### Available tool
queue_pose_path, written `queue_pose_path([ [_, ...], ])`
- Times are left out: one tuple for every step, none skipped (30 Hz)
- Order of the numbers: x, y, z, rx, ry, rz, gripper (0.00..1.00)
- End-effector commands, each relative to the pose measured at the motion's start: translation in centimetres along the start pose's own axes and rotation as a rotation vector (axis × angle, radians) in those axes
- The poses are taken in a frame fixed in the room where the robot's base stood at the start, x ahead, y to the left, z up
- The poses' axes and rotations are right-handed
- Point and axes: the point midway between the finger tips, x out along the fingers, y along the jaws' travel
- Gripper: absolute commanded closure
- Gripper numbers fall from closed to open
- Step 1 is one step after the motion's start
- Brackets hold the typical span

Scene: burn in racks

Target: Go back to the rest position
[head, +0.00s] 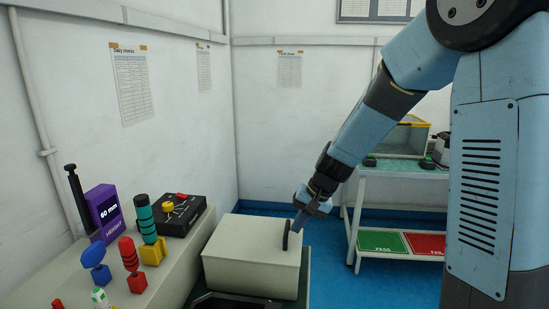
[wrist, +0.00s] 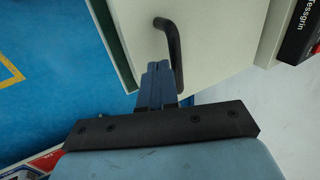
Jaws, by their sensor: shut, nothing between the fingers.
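My gripper (head: 303,222) is at the end of my blue arm, low in the middle of the head view. It is beside the black handle (head: 286,234) of a pale box (head: 250,268). In the wrist view my gripper's fingers (wrist: 156,68) are together with nothing between them. The black handle (wrist: 172,45) there stands just right of the fingertips. I cannot tell whether the fingers touch it. The pale box (wrist: 205,35) lies below the fingers.
A bench at left holds a purple height gauge (head: 104,211), several coloured knobbed parts and a black control box (head: 176,214). A shelf at right bears green PASS (head: 383,241) and red (head: 425,243) areas. Blue floor (head: 328,265) lies between the pale box and the shelf.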

Motion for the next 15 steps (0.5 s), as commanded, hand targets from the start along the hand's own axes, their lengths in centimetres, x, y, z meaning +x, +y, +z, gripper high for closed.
queue_pose_path([
  [0.31, -0.01, 0.05, 0.000, -0.001, 0.000, 1.00],
  [0.43, -0.01, 0.05, 0.000, -0.001, 0.000, 1.00],
  [0.55, -0.02, 0.05, -0.001, -0.001, 0.001, 1.00],
  [0.61, -0.02, 0.04, -0.001, 0.000, 0.001, 1.00],
  [0.66, -0.02, 0.04, -0.001, 0.000, 0.001, 1.00],
  [0.69, -0.02, 0.04, -0.001, 0.000, 0.001, 1.00],
  [0.70, -0.02, 0.03, -0.001, 0.000, 0.001, 1.00],
  [0.70, -0.02, 0.03, -0.001, 0.000, 0.001, 1.00],
  [0.70, -0.02, 0.03, -0.001, 0.000, 0.001, 1.00],
  [0.69, -0.02, 0.03, -0.001, 0.000, 0.001, 1.00],
  [0.69, -0.02, 0.03, -0.001, 0.000, 0.001, 1.00],
  [0.69, -0.02, 0.03, -0.001, 0.000, 0.001, 1.00],
  [0.68, -0.02, 0.03, -0.001, 0.000, 0.001, 1.00],
  [0.67, -0.03, 0.03, -0.001, 0.000, 0.001, 1.00],
  [0.64, -0.06, 0.05, -0.002, 0.000, 0.001, 1.00],
])
